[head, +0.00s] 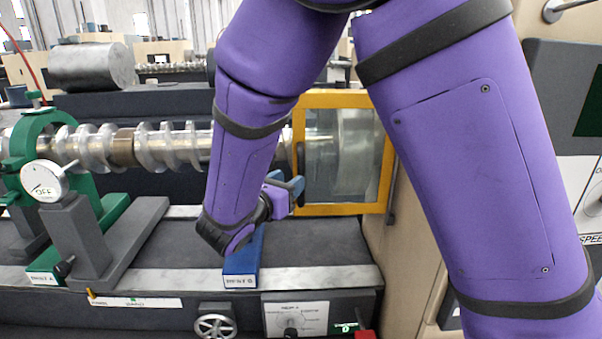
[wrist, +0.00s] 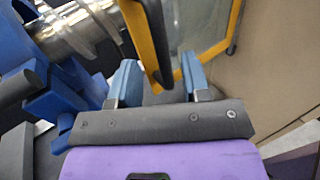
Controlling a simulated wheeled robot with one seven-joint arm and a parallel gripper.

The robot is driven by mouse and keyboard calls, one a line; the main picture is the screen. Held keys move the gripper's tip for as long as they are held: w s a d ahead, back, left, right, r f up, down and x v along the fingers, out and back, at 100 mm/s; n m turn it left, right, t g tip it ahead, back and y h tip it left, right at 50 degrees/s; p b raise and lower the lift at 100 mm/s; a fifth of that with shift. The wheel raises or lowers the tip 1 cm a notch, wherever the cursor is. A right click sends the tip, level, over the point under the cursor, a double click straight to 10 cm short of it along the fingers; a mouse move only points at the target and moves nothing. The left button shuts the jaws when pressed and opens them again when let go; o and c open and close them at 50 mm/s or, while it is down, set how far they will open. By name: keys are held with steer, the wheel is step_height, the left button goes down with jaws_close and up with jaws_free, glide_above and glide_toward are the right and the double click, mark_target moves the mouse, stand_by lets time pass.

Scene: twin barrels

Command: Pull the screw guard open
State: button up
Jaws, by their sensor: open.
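The screw guard (head: 340,209) is a clear panel in a yellow frame, standing upright over the right end of the long screw. It looks closed. In the wrist view its yellow frame (wrist: 139,40) runs down from the top, with a dark bar handle (wrist: 157,45) along it. My gripper (head: 296,188) is at the lower left corner of the guard. In the wrist view my gripper (wrist: 160,80) is open, its two blue fingers apart. The handle's lower end appears between the fingers; I see no clear contact. In the head view my arm hides part of the screw.
The metal screw (head: 180,145) runs leftward through a green support (head: 35,130) with a dial. A blue support (head: 241,262) stands just below my gripper. A beige housing (head: 412,225) is right of the guard. The dark bed (head: 315,240) is bare below the guard.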

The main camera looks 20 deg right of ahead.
glide_above(301, 203)
steer(key=shift+w+d, duration=0.15)
steer(key=shift+w, duration=0.3)
jaws_close()
